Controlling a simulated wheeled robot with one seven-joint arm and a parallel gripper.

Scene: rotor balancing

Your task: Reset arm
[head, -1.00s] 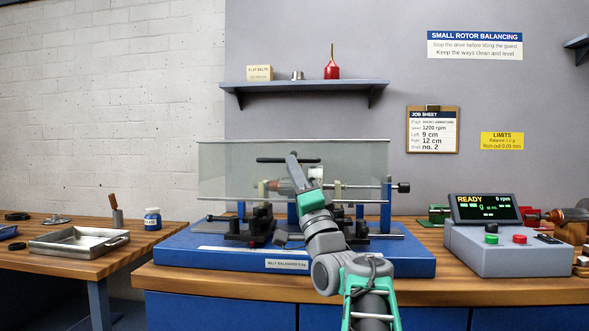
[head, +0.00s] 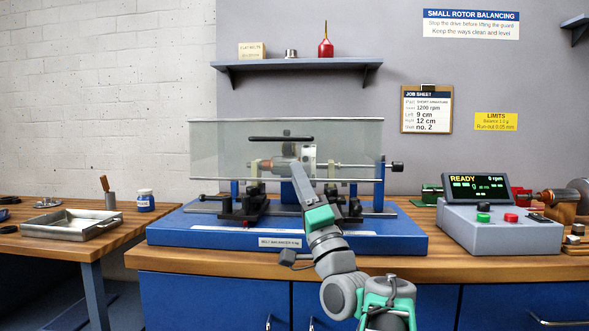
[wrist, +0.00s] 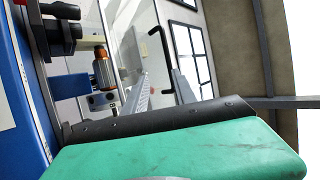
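My gripper (head: 297,166) is in front of the belt balancer (head: 190,230), below the black handle (head: 281,138) of its clear guard (head: 215,150). It is apart from the handle. In the wrist view the two grey fingers of my gripper (wrist: 160,80) stand apart with nothing between them, and the guard's handle (wrist: 157,42) shows beyond them. The guard stands lowered over the rotor (head: 272,164). My forearm and gripper hide part of the balancer's middle.
A control box (head: 500,233) at right reads READY and 0 rpm. A metal tray (head: 70,223) and a blue jar (head: 145,200) are on the left bench. A wall shelf (head: 300,66) hangs above. The bench front at right of the balancer holds the box.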

